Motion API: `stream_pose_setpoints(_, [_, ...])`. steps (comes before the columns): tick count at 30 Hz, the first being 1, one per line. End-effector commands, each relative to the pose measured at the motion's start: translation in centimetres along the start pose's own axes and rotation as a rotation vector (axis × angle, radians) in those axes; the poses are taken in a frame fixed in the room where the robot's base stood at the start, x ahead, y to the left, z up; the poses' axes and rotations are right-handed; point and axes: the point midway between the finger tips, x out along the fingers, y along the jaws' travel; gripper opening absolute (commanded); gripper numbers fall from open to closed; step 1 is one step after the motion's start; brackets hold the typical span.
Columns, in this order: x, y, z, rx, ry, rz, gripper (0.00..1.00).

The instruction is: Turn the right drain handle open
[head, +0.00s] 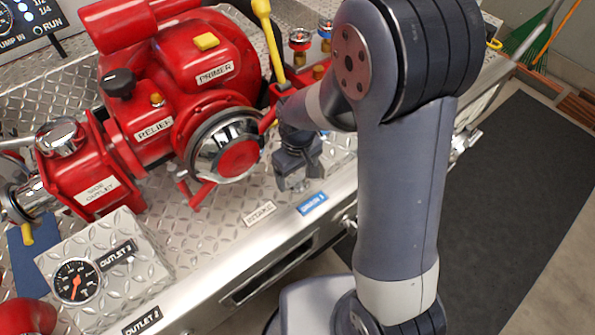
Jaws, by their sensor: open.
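My gripper (293,182) hangs down at the front edge of the metal deck, right of the pump's round chrome intake cap. Its fingertips sit just behind a blue label (313,203) that seems to read DRAIN with a small mark after it. The jaws are open, though the gap between them is hard to see. I cannot make out the right drain handle; my gripper and forearm cover the area behind the label. Whether the fingers touch anything there cannot be told. The red pump (185,75) stands left of my gripper.
The chrome intake cap (228,145) is close on the left of my gripper. A yellow-tipped lever (265,30) rises behind it, with two small capped fittings (300,42) nearby. An outlet gauge box (100,262) stands front left. The dark floor mat (500,210) at right is clear.

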Motion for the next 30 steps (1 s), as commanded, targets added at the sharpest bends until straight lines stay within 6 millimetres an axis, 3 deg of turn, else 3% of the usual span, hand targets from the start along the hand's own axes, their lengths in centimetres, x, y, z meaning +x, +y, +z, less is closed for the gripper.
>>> stream_pose_setpoints(3, [-0.02, 0.0, 0.0, 0.0, 0.0, 0.0, 0.8])
stream_pose_setpoints(19, [-0.06, 0.0, -0.02, 0.0, 0.0, 0.0, 0.37])
stream_pose_setpoints(30, [-0.06, 0.0, -0.03, -0.058, 0.001, 0.0, 0.35])
